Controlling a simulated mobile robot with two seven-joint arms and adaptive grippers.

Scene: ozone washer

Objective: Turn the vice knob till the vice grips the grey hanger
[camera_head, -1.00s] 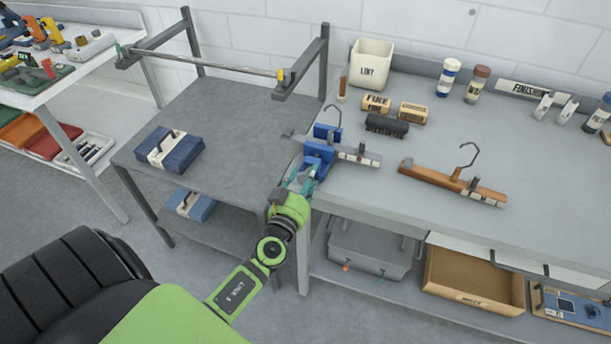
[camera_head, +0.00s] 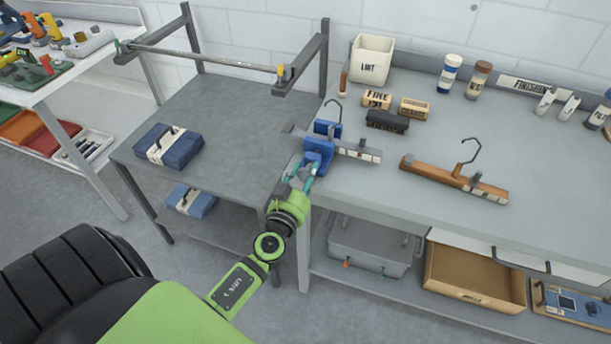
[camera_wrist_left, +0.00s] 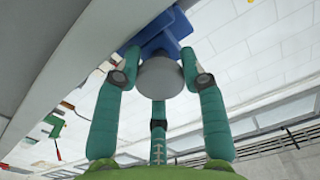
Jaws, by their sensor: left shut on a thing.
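The blue vice (camera_head: 319,150) is fixed at the left front edge of the workbench; it also shows in the left wrist view (camera_wrist_left: 152,34). The grey hanger (camera_head: 357,152) with a dark hook lies across the vice, between its jaws. Whether the jaws touch it, I cannot tell. My left gripper (camera_head: 303,176) is at the front of the vice. In the left wrist view its teal fingers are around the round grey vice knob (camera_wrist_left: 160,77), shut on it. My right gripper is not in view.
A wooden hanger (camera_head: 453,181) lies to the right on the workbench (camera_head: 390,215). Labelled blocks (camera_head: 377,100) and a white lint bin (camera_head: 371,60) stand behind the vice. A grey side table with a rail (camera_head: 205,57) and blue bundle (camera_head: 168,147) is at left.

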